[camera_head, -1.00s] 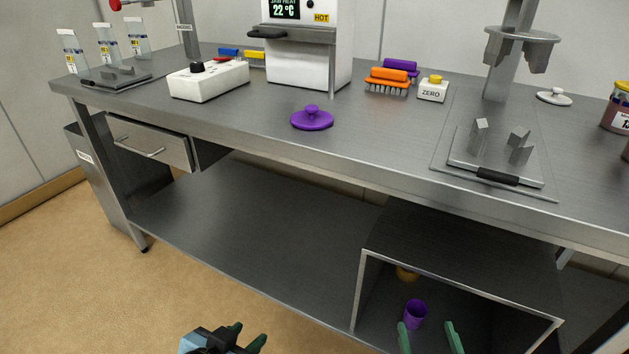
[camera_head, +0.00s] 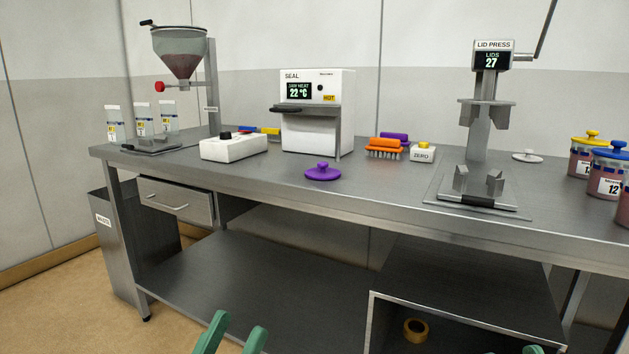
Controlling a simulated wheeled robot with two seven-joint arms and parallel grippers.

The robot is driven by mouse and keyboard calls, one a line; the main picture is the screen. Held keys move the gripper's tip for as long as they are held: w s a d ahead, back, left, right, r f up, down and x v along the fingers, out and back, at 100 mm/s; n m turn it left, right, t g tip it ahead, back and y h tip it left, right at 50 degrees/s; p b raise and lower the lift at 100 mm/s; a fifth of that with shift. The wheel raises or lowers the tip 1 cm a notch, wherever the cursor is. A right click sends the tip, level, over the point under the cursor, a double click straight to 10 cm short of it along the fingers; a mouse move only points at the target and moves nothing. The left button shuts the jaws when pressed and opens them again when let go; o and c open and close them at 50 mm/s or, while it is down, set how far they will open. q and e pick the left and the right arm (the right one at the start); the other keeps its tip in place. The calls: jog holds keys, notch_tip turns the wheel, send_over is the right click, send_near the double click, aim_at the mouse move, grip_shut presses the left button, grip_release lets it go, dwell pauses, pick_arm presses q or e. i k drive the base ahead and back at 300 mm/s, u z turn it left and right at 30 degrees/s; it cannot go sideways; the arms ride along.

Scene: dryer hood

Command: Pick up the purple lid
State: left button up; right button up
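The purple lid (camera_head: 323,173) lies knob up on the steel bench top, near the front edge and in front of the white seal machine. Nothing touches it. My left gripper (camera_head: 239,324) shows at the bottom of the view with its two green fingers apart and nothing between them. It appears below and left of the lid, well away from it. Of my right gripper only a small green tip (camera_head: 533,349) shows at the bottom edge; the rest is out of view.
The seal machine (camera_head: 317,112) stands behind the lid, a white control box (camera_head: 233,146) to its left. Orange brush (camera_head: 384,148), zero box (camera_head: 423,153) and lid press (camera_head: 480,196) stand to the right. Bench top around the lid is clear. An open compartment below holds a yellow ring (camera_head: 415,331).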

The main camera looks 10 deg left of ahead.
aim_at(322, 172)
jog(key=u, duration=1.25)
jog(key=i, duration=0.9)
jog(key=z, duration=1.75)
